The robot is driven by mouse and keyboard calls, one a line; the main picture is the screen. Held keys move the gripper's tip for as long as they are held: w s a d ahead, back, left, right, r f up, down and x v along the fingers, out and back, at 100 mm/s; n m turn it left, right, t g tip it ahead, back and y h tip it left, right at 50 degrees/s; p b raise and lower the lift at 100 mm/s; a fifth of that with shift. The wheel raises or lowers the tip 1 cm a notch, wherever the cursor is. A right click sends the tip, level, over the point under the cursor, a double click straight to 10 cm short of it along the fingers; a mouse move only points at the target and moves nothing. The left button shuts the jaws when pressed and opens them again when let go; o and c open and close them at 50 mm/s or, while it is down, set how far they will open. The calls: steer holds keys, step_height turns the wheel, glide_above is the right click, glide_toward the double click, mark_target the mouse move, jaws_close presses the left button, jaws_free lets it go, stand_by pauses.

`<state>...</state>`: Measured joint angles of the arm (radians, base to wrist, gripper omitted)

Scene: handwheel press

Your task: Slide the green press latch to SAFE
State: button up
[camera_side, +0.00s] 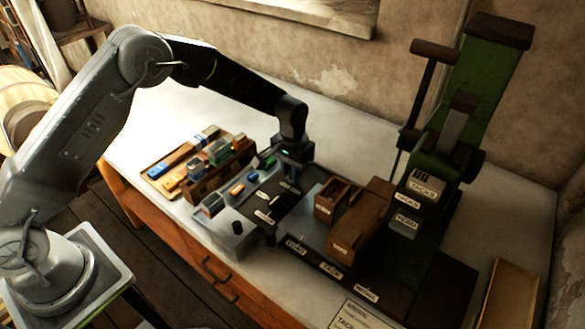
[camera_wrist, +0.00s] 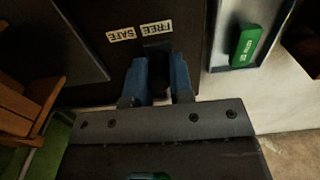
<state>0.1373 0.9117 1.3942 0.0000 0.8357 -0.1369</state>
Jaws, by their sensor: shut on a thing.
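My gripper (camera_wrist: 159,82) points down at a dark board (camera_wrist: 95,15), its two blue fingertips shut on a small dark piece (camera_wrist: 160,76), which I take for the press latch. No green shows on it, and the fingers hide much of it. It sits in line with the FREE label (camera_wrist: 157,28). The SAFE label (camera_wrist: 121,33) is just left of FREE in the wrist view; both read upside down. In the side view my gripper (camera_side: 296,168) is low over the dark board, and the latch is hidden there. The green press (camera_side: 485,75) stands at the back right.
A green block (camera_wrist: 245,46) lies in a shallow tray right of my fingers in the wrist view. Wooden boxes (camera_side: 360,225) stand close on the right in the side view. A wooden rack (camera_side: 215,170) with coloured blocks is on the left. The back table is clear.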

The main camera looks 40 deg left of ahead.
steer(key=shift+d, duration=1.5)
steer(key=o, duration=1.4)
steer(key=shift+c, duration=0.2)
step_height(320, 180, up, 8)
